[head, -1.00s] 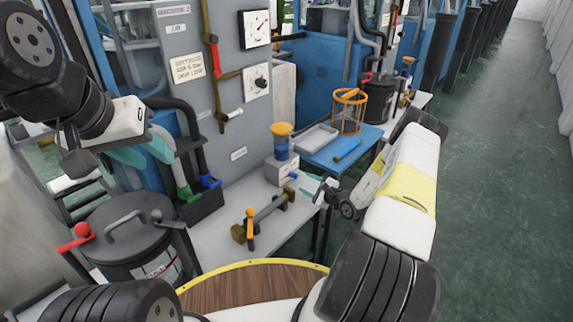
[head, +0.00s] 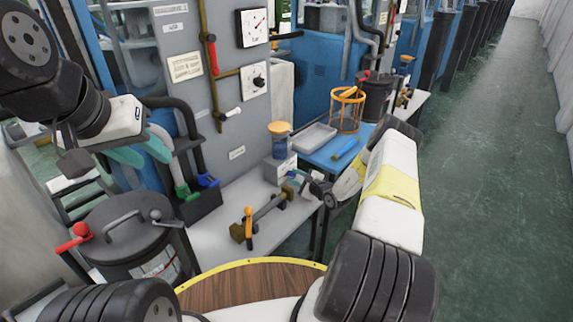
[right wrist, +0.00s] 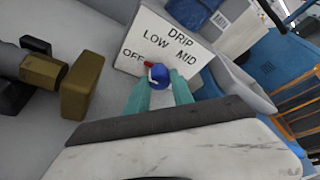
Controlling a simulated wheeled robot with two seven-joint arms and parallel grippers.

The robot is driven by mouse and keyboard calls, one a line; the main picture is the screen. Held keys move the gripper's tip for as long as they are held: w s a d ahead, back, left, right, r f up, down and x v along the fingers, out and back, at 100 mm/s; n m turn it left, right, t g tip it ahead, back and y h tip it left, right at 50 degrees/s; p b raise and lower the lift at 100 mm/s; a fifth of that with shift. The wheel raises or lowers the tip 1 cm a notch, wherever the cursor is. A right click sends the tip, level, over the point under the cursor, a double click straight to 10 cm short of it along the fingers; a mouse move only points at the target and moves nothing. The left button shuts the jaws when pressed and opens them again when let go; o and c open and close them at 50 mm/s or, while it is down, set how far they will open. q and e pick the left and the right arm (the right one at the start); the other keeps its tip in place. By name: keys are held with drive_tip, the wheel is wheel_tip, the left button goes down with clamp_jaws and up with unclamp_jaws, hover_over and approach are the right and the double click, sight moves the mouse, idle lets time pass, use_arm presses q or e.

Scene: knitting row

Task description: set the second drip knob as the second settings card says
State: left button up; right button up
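The drip knob (right wrist: 158,75) is blue with a red pointer, on a white plate (right wrist: 150,35) marked OFF, LOW, MID. Its pointer aims up-left, between OFF and LOW. My right gripper (right wrist: 161,84) has its teal fingers apart on either side of the knob; contact cannot be told. In the head view this gripper (head: 302,179) is at the small box (head: 280,170) under an orange-capped jar. The settings card (head: 184,67) hangs on the grey panel under the machine label; its text is blurred now. My left gripper (head: 142,152) is open and empty at left.
A brass fitting with an orange lever (head: 249,225) lies on the grey bench beside the box. A blue table (head: 325,155) holds a grey tray (head: 312,138) and an orange wire basket (head: 347,112). A dark lidded bin (head: 125,235) stands at left. The aisle at right is clear.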

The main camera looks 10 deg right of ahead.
clamp_jaws()
drive_tip(key=m+g+y, duration=0.1)
drive_tip(key=m, duration=0.1)
drive_tip(key=m+g, duration=0.1)
drive_tip(key=m, duration=0.1)
drive_tip(key=shift+d+y, duration=0.1)
drive_tip(key=shift+y, duration=0.3)
drive_tip(key=m+g+y, duration=0.1)
drive_tip(key=m, duration=0.1)
drive_tip(key=m+y, duration=0.1)
drive_tip(key=m, duration=0.1)
drive_tip(key=shift+w+g, duration=0.1)
drive_tip(key=shift+g, duration=0.3)
idle(0.4)
drive_tip(key=o, duration=0.7)
unclamp_jaws()
drive_tip(key=shift+d, duration=0.1)
drive_tip(key=shift+o, duration=0.2)
